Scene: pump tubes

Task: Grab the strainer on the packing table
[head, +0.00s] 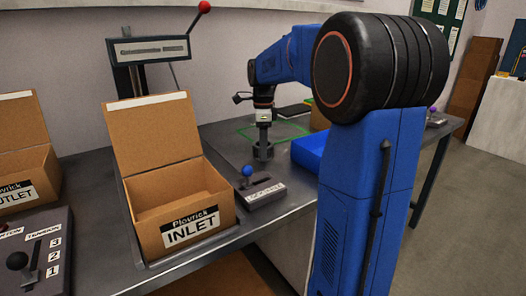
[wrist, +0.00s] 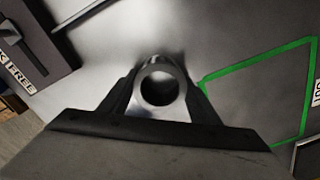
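A short metal ring or tube (wrist: 158,64), which I take for the strainer, stands between the fingers of my gripper in the wrist view. My gripper's (wrist: 160,100) two dark fingers lie close against both sides, with no clear gap. In the head view my gripper (head: 263,124) points straight down over the packing table (head: 215,131). A dark round piece (head: 263,152) is below it at table height. Whether it still touches the table is unclear.
A green outlined square (head: 288,127) is behind my gripper. A blue tray (head: 308,150) is to its right, partly hidden by my arm. A blue-knobbed lever box (head: 258,190) stands in front. The open INLET box (head: 185,222) is at left, with the OUTLET box (head: 22,182) beyond it.

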